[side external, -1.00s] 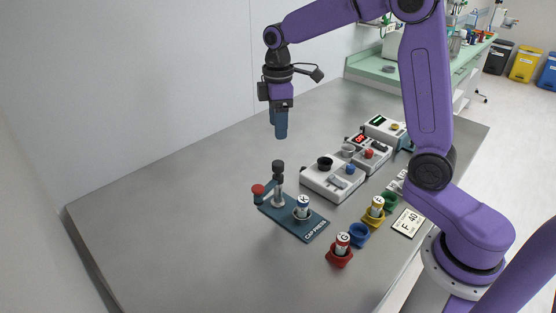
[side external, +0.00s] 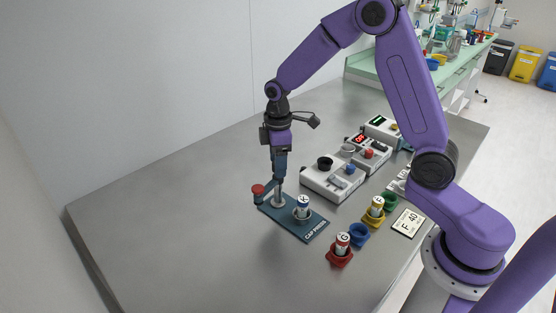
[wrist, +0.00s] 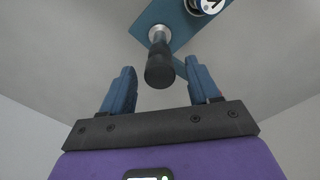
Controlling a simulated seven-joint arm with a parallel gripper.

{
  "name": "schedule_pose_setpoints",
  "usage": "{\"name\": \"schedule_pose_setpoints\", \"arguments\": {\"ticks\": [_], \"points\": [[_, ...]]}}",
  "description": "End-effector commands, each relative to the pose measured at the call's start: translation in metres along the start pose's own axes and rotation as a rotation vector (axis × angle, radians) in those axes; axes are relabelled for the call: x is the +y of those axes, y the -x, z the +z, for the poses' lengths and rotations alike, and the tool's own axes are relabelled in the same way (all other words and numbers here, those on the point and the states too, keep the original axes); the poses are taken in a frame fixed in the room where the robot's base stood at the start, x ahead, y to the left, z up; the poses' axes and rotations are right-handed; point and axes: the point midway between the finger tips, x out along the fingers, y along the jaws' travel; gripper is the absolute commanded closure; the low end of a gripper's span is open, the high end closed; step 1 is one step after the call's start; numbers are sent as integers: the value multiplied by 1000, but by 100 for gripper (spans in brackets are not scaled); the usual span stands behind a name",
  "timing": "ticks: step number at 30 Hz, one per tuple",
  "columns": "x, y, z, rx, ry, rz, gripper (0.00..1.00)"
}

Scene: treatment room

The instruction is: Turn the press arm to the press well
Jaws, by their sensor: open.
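The cap press (side external: 312,236) is a dark teal plate on the grey table, with an upright post on a silver collar (side external: 278,201). The press arm (side external: 268,189) points left from the post and ends in a red knob (side external: 257,190). The press well, on the plate right of the post, holds a white vial marked K (side external: 303,203). My gripper (side external: 279,177) points down over the post and hides its black top. In the wrist view, the black top (wrist: 160,67) shows between my two open blue fingers, with gaps on both sides.
Nearby stand a red holder with vial G (side external: 342,244), an empty blue holder (side external: 359,235), a yellow holder with a vial (side external: 376,208) and a green holder (side external: 390,201). White devices (side external: 333,180) stand behind. The table's left side is clear.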

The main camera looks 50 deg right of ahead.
Motion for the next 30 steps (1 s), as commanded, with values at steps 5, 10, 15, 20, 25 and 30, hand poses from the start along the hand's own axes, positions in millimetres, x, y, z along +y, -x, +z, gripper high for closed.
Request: {"name": "schedule_pose_setpoints", "arguments": {"ticks": [5,10,15,20,25,30], "points": [[0,0,0,0,0,0,68],[0,0,0,0,0,0,100],[0,0,0,0,10,0,100],[0,1,0,0,54,0,100],[0,1,0,0,153,0,100],[0,1,0,0,299,0,100]]}}
